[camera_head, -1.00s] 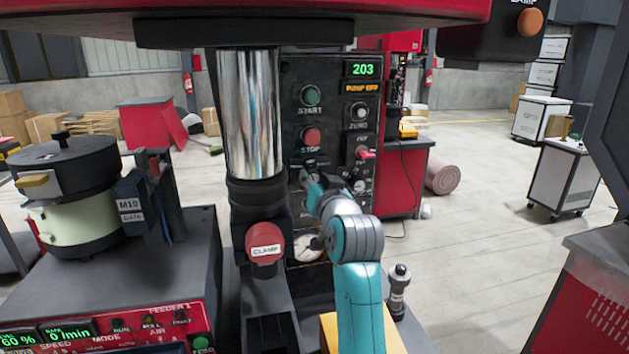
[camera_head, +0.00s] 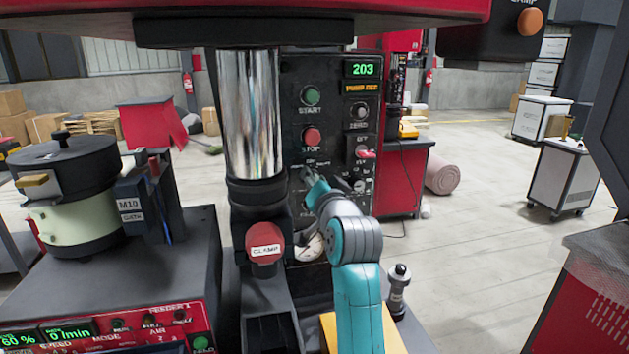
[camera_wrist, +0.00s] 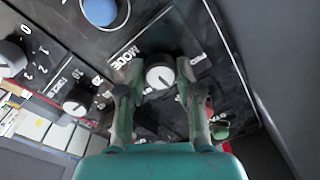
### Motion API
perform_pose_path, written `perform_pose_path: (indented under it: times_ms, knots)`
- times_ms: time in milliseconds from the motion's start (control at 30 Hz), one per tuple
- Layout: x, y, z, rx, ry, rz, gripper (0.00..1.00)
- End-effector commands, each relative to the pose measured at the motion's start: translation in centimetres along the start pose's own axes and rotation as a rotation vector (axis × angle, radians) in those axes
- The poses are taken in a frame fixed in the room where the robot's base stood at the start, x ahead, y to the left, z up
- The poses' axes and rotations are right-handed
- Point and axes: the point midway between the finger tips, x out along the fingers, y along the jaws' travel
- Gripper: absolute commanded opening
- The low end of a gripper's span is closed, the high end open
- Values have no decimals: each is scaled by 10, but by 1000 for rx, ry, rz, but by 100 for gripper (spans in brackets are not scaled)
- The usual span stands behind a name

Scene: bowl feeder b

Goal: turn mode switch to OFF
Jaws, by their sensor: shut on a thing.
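The mode switch (camera_wrist: 160,74) is a round dark knob with a pale face and a dark pointer line, beside the printed word MODE in the wrist view. My gripper (camera_wrist: 161,90) has one finger on each side of this knob and is shut on it. The position labels around the knob are partly hidden or too blurred to read, so I cannot tell which one it points to. In the head view my gripper (camera_head: 309,180) is at the black control panel (camera_head: 335,95), below the red STOP button (camera_head: 312,136), and the knob is mostly hidden there.
In the wrist view a blue button (camera_wrist: 100,11) is above left, other dark knobs (camera_wrist: 76,100) are left, and a green part (camera_wrist: 220,131) is lower right. In the head view the chrome column (camera_head: 249,115) and red CLAMP knob (camera_head: 264,240) stand close left of my arm.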

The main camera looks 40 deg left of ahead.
Motion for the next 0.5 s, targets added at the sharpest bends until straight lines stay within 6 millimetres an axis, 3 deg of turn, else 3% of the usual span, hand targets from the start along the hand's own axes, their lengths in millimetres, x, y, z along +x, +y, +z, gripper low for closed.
perform_pose_path:
  times_ms: [167, 200, 300, 500]
  knots:
    - [0, 1, 1, -1, -1, 1, 0]
    - [0, 1, 1, -1, -1, 1, 40]
    - [0, 1, 0, -1, -1, 1, 60]
    - [0, 0, 0, -1, -1, 1, 60]
